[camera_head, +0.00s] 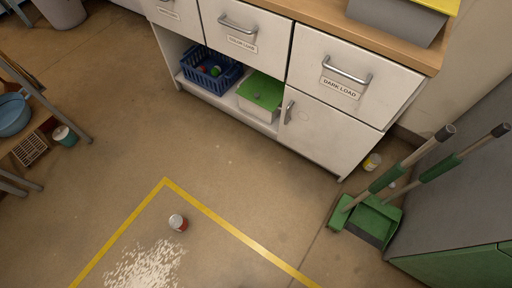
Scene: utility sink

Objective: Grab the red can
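A small red can (178,223) with a pale top is on the brown floor, in the lower left-middle of the head view. It lies inside the corner of a yellow floor line (222,222), just above a patch of white speckles. Nothing touches it or covers it. My gripper is not in the head view.
A white cabinet (345,125) with drawers and an open shelf stands at the top. The shelf holds a blue crate (197,82) and a green-lidded box (243,106). A green dustpan and broom (372,212) stand at right, a table (38,110) at left. Floor around the can is clear.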

